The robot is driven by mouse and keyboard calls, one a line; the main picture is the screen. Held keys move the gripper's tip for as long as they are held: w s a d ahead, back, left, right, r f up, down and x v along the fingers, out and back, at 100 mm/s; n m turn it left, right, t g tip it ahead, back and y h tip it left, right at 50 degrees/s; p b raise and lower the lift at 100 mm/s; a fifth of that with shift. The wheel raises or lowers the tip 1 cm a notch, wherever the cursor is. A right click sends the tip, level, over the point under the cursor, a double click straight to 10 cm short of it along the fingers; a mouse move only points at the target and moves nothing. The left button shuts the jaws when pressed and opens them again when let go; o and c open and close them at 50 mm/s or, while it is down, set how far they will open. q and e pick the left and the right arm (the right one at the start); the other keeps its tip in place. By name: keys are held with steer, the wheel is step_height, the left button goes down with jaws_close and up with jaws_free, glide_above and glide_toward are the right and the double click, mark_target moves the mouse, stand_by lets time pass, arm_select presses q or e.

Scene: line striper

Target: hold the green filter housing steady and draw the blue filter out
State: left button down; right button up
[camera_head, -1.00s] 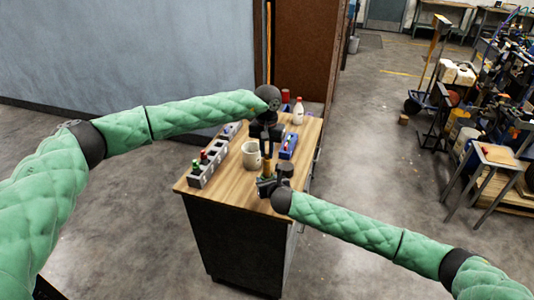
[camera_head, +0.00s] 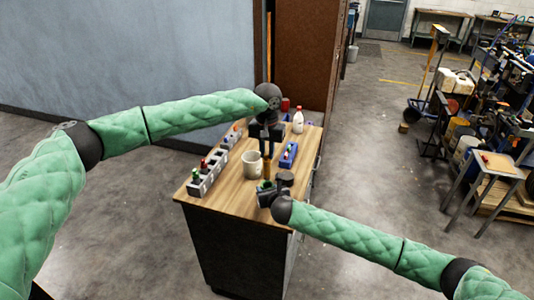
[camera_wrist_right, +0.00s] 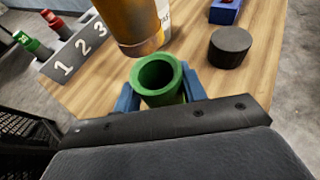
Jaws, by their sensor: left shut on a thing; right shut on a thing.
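The green filter housing (camera_wrist_right: 157,80) is an open, hollow cylinder. My right gripper (camera_wrist_right: 160,95) is shut on it with blue fingertips on either side; the gripper also shows in the head view (camera_head: 266,190). An amber-brown cylinder (camera_wrist_right: 135,25) with a greyish lower end hangs just above the housing's mouth, apart from it. It shows in the head view (camera_head: 267,167) below my left gripper (camera_head: 266,153), which is shut on it. It looks amber, not blue; I see no blue filter. I cannot tell whether the housing touches the table.
A dark round cap (camera_wrist_right: 230,47) stands right of the housing. A cream mug (camera_head: 252,163) is left of the amber cylinder. A numbered grey rack (camera_head: 208,175) with red and green pieces stands at the left edge. A blue tray (camera_head: 288,154) and a white bottle (camera_head: 298,121) stand behind.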

steer(key=o, duration=1.3)
